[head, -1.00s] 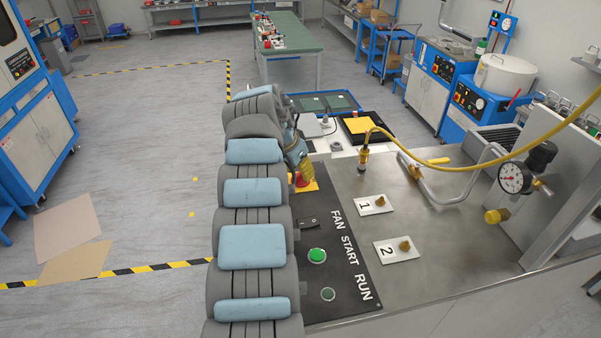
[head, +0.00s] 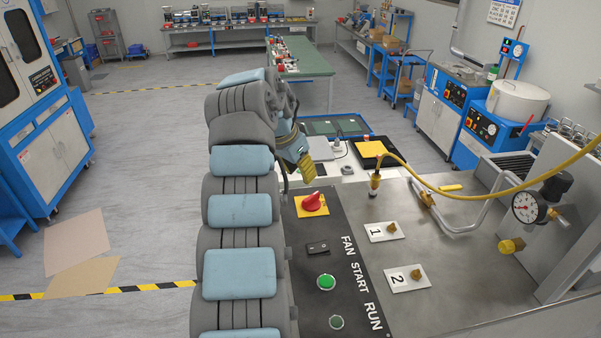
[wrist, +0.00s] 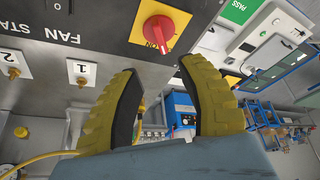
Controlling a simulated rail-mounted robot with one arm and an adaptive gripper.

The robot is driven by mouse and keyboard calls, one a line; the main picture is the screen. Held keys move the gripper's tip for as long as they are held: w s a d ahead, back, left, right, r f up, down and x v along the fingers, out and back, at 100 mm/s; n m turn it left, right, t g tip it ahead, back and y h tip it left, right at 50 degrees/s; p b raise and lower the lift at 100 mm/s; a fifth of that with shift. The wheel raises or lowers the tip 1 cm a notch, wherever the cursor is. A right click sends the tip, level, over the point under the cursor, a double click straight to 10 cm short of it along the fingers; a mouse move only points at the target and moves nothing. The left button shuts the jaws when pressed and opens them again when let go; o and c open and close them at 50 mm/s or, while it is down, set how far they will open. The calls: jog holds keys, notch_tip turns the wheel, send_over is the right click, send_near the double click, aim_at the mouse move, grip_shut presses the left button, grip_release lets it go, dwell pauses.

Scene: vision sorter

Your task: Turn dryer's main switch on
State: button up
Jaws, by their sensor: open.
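The main switch is a red rotary knob (head: 313,201) on a yellow plate, at the far end of the black control panel (head: 325,230). The knob also shows at the top of the wrist view (wrist: 159,33), with "ON" lettering beside its handle; I cannot tell its exact setting. My gripper (wrist: 157,68) is open and empty. Its two yellow fingers point toward the panel, with the knob ahead of the gap and apart from them. In the head view my gripper (head: 306,166) is just beyond the switch, its fingers partly hidden.
The panel also has a black rocker switch (head: 318,247), a green button (head: 326,282) and a dark green button (head: 336,322). Valve plates 1 (head: 384,232) and 2 (head: 408,278) sit to the right. A yellow hose (head: 450,190) arches over the steel bench.

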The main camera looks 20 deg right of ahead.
jog(key=o, duration=0.8)
jog(key=shift+d, duration=0.1)
jog(key=shift+o, duration=0.7)
jog(key=shift+d+n, duration=0.3)
jog(key=shift+n, duration=0.3)
jog(key=n+t+y+b, duration=0.15)
jog(key=n+y, duration=0.45)
jog(key=n, duration=1.1)
send_near(312, 196)
jog(key=shift+t, duration=0.25)
jog(key=p+x, duration=0.5)
jog(key=x, duration=0.5)
jog(key=shift+s+f, duration=0.15)
jog(key=c, duration=1.2)
